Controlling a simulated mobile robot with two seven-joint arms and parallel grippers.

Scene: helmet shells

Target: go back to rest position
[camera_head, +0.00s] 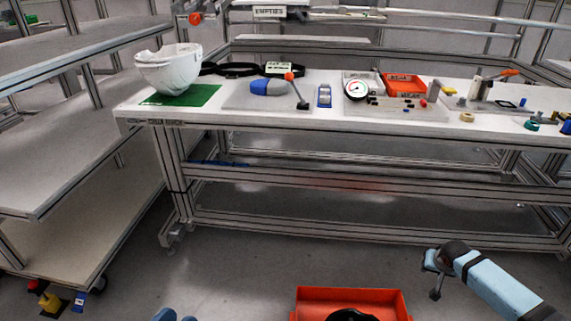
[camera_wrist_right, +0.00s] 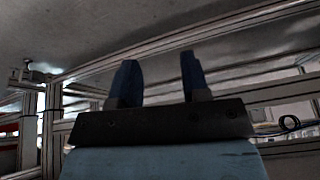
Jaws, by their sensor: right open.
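My right arm comes in from the lower right in the head view, and its gripper (camera_head: 433,272) hangs in front of the bench over the floor. In the right wrist view the two dark blue fingers of this gripper (camera_wrist_right: 158,80) stand apart with nothing between them. At the bottom edge of the head view, small blue tips (camera_head: 172,315) show, probably my left gripper. Most of it is cut off, so its opening cannot be read. A white helmet shell (camera_head: 168,70) rests on a green mat (camera_head: 205,97) at the bench's left end.
The white bench (camera_head: 230,118) carries a blue-and-grey tool, a dial gauge (camera_head: 356,89), an orange bin (camera_head: 404,84) and small parts. A grey shelf rack (camera_head: 60,150) stands at left. An orange tray (camera_head: 350,297) is at bottom centre. Open floor lies before the bench.

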